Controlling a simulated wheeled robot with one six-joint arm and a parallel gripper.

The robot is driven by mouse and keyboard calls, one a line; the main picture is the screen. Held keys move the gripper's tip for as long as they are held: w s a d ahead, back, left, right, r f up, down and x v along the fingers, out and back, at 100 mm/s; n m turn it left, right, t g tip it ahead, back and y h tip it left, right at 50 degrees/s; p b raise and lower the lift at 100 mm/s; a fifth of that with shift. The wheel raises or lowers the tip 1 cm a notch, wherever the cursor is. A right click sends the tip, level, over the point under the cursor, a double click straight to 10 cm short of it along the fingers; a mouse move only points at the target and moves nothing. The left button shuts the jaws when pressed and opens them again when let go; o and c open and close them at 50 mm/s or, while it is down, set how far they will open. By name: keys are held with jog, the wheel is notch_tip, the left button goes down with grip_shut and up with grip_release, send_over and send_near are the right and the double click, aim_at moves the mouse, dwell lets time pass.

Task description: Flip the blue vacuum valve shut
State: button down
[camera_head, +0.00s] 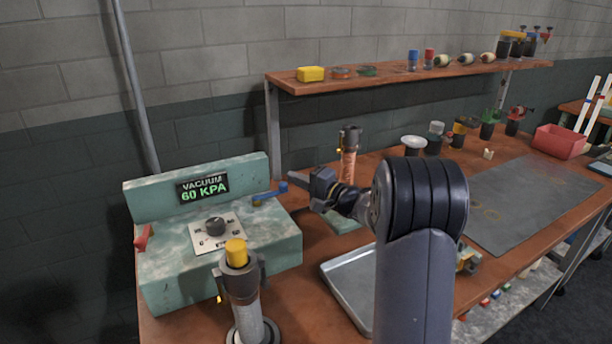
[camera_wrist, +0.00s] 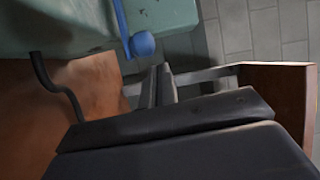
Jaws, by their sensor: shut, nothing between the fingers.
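The blue vacuum valve (camera_head: 268,196) is a lever with a round blue knob at its right end, on the upper right of the pale green vacuum box (camera_head: 165,262). Its lever runs roughly level, tilting up slightly to the right. My gripper (camera_head: 293,181) is shut and empty, just right of the knob. In the wrist view the blue knob (camera_wrist: 142,44) is just beyond and slightly left of my shut fingertips (camera_wrist: 160,68), with a small gap in the picture. Whether they touch is hard to tell. The display (camera_head: 204,188) reads VACUUM 60 KPA.
A yellow-topped torch-like tool (camera_head: 237,255) stands in front. A metal tray (camera_head: 350,285) lies below my arm.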

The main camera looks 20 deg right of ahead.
jog(key=shift+s+a+f, duration=0.1)
jog(key=shift+s+a, duration=0.3)
jog(key=shift+s, duration=0.15)
jog(key=shift+s+f+h+b, duration=0.15)
jog(key=shift+h+b, duration=0.15)
jog(key=shift+b, duration=0.35)
jog(key=shift+s+d+m+t+h+b, duration=0.1)
jog(key=shift+s+m+t+h+b, duration=0.6)
jog(key=shift+b, duration=0.85)
